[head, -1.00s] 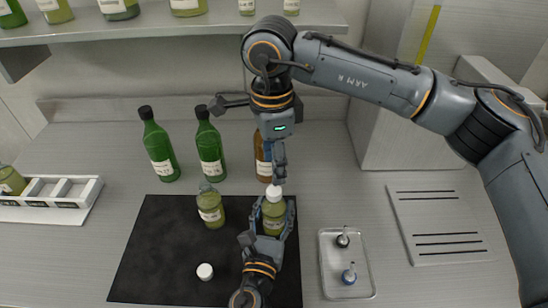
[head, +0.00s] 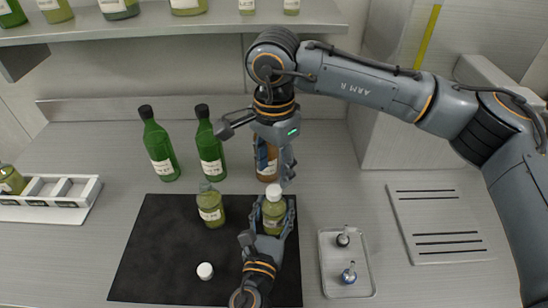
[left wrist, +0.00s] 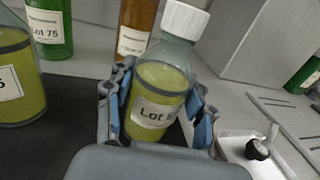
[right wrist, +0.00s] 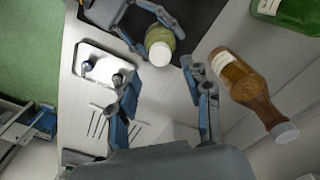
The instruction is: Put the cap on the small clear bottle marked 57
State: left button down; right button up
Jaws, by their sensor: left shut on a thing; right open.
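The small clear bottle (head: 273,222) holds yellow-green liquid and stands upright on the dark mat. Its label shows "Lot 5" in the left wrist view (left wrist: 150,112), with the rest hidden by a finger. A white cap (head: 274,192) sits on its mouth, seemingly straight; I cannot tell how tight. It also shows in the left wrist view (left wrist: 186,20) and the right wrist view (right wrist: 160,54). My left gripper (head: 271,215) is shut around the bottle's body. My right gripper (right wrist: 163,88) is open and empty above the cap, apart from it.
A second clear bottle (head: 211,208) and a loose white cap (head: 205,271) are on the dark mat (head: 150,255). Two green bottles (head: 160,150) and a brown bottle (head: 266,165) stand behind. A metal tray (head: 332,285) with two small stoppers lies right. A white rack (head: 88,195) stands left.

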aim_at(274, 190)
notch_tip(274, 190, down, 6)
jog(key=shift+f, duration=0.1)
dwell(0.4)
grip_shut()
jog(key=m, duration=1.2)
jog(key=shift+o, duration=0.7)
grip_release()
